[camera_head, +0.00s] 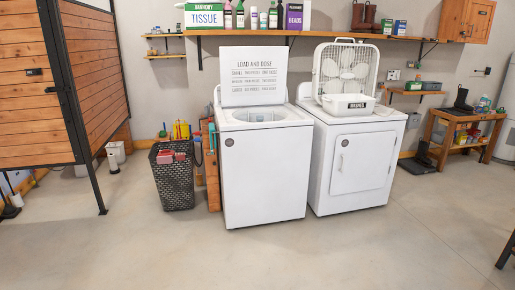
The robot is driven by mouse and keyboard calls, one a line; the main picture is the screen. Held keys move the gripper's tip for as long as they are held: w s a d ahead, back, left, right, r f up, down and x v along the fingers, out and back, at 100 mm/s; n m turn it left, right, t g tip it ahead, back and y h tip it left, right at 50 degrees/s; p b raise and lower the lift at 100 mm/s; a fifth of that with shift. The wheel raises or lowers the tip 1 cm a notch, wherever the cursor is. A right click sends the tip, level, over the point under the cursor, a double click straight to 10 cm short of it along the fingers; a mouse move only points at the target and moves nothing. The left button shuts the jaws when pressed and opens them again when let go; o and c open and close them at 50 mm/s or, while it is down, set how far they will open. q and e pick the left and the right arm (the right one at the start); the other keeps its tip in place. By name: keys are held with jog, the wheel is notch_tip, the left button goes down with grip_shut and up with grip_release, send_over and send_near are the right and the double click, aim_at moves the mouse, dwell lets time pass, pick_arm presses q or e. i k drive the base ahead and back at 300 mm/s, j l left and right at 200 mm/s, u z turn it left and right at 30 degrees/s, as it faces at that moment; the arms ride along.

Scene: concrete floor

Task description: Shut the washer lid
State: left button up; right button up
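A white top-loading washer (264,180) stands against the back wall, left of the dryer. Its lid (254,77) is raised upright at the back, with "LOAD AND DOSE" printed on the inner face. The round tub opening (259,115) shows in the top. Neither of my grippers is in the head view.
A white dryer (340,165) stands close on the washer's right, with a box fan (346,70) and basket on top. A dark hamper (174,178) stands on the left. A shelf (300,33) runs above the lid. The floor (260,258) in front is clear.

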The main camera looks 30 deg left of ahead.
aim_at(250, 76)
jog(key=i+j, duration=0.25)
jog(key=j, duration=0.35)
jog(key=i+j, duration=0.3)
jog(key=j, duration=0.35)
jog(key=i+j, duration=0.25)
jog(key=j, duration=0.35)
jog(key=i+j, duration=0.3)
jog(key=j, duration=0.3)
jog(key=i+j, duration=0.25)
jog(key=j, duration=0.4)
jog(key=i+j, duration=0.25)
jog(key=j, duration=0.35)
jog(key=i+j, duration=0.3)
jog(key=j, duration=0.3)
jog(key=i+j, duration=0.25)
jog(key=j, duration=0.4)
